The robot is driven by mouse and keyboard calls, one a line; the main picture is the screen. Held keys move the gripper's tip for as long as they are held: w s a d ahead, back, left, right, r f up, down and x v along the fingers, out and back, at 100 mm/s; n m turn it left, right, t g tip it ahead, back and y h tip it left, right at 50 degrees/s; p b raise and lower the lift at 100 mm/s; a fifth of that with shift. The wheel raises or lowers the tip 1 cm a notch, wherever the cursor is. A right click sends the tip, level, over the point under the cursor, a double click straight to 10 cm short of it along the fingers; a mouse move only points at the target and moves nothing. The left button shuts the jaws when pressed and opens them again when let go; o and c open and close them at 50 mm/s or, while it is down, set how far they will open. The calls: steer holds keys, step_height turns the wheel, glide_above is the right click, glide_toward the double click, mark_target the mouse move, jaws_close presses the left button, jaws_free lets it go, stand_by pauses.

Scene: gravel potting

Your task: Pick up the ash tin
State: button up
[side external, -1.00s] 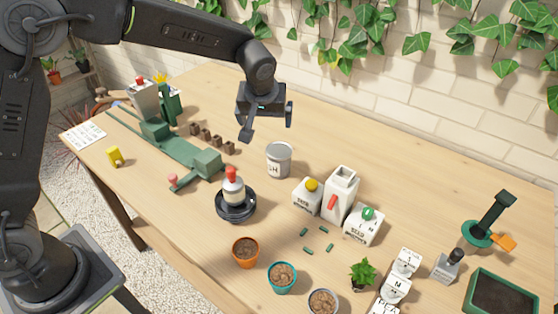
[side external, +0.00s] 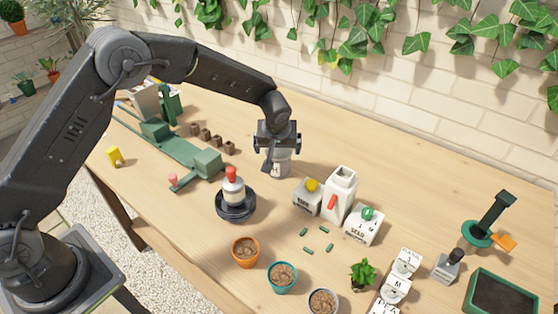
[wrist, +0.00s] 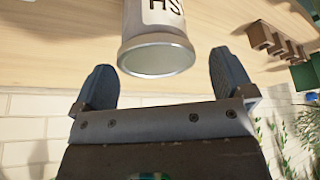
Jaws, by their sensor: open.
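The ash tin (side external: 281,170) is a grey cylinder with a white label, upright on the wooden table. In the side view my gripper (side external: 279,153) is right over it and hides its upper part. In the wrist view the tin (wrist: 157,25) shows its round grey rim and part of its lettering. It appears between my two open dark fingers (wrist: 161,62), with space visible on both sides. I cannot tell how far down the fingers reach along the tin.
White boxes, one with a yellow knob (side external: 307,195), stand close to the tin's right. Small brown blocks (side external: 217,139) and a green device (side external: 180,149) lie left.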

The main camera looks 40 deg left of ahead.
steer(key=x, duration=0.4)
steer(key=shift+d+f, duration=0.15)
steer(key=shift+c, duration=0.3)
steer(key=c, duration=0.9)
